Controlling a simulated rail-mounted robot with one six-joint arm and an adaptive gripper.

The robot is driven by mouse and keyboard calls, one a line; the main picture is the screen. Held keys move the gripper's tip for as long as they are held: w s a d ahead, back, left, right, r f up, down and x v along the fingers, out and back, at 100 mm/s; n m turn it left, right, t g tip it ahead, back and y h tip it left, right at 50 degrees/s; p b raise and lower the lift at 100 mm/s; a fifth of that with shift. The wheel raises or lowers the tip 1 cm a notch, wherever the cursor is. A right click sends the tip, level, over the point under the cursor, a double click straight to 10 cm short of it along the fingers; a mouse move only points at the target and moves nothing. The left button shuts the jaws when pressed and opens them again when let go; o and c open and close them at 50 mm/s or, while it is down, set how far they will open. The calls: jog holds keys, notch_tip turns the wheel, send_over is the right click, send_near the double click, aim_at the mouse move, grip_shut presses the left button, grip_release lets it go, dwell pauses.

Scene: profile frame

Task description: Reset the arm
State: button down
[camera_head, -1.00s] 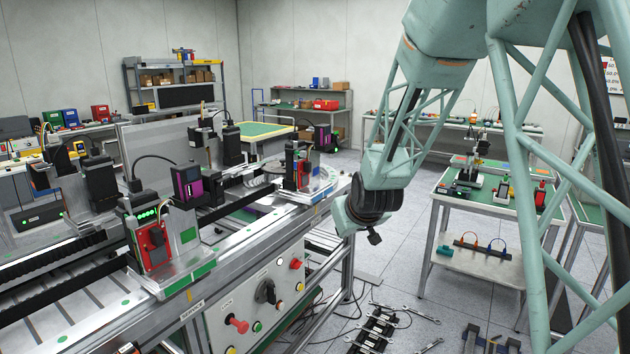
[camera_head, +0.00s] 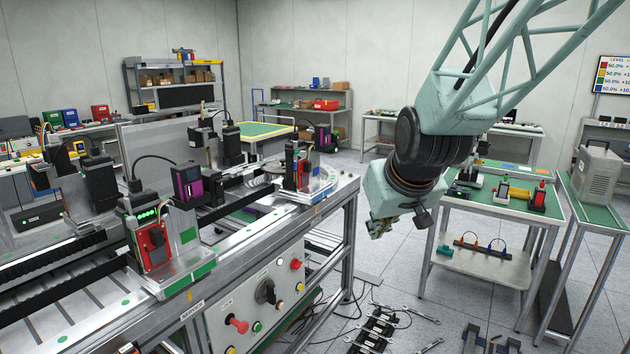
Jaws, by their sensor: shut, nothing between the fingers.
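My gripper (camera_head: 382,228) shows only in part at the lower end of my arm, right of the profile frame machine. It is small in the picture, shut and empty, and points downward. My wrist (camera_head: 398,186) and a dark joint hang above the open floor, between the machine and the green-topped table. My lattice arm link runs from there to the upper right. Nothing is seen touching the gripper.
The machine (camera_head: 255,225) with its modules and front control panel fills the left. A green-topped table (camera_head: 481,198) with devices stands close on the right, partly behind my wrist. Wrenches and a power strip (camera_head: 376,328) lie on the floor below. A grey box (camera_head: 596,172) stands far right.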

jog(key=s+d+r+m+g, duration=0.1)
jog(key=s+d, duration=0.1)
jog(key=s, duration=1.1)
jog(key=s+d+r+m+g, duration=0.1)
jog(key=s+d+r, duration=0.1)
jog(key=s, duration=1.2)
jog(key=s+d+r+g, duration=0.1)
jog(key=s+d+r, duration=0.1)
jog(key=s, duration=1.2)
jog(key=shift+s+d+m+h, duration=0.15)
jog(key=shift+d+m+h, duration=0.15)
jog(key=shift+m+h, duration=0.1)
dwell(3.5)
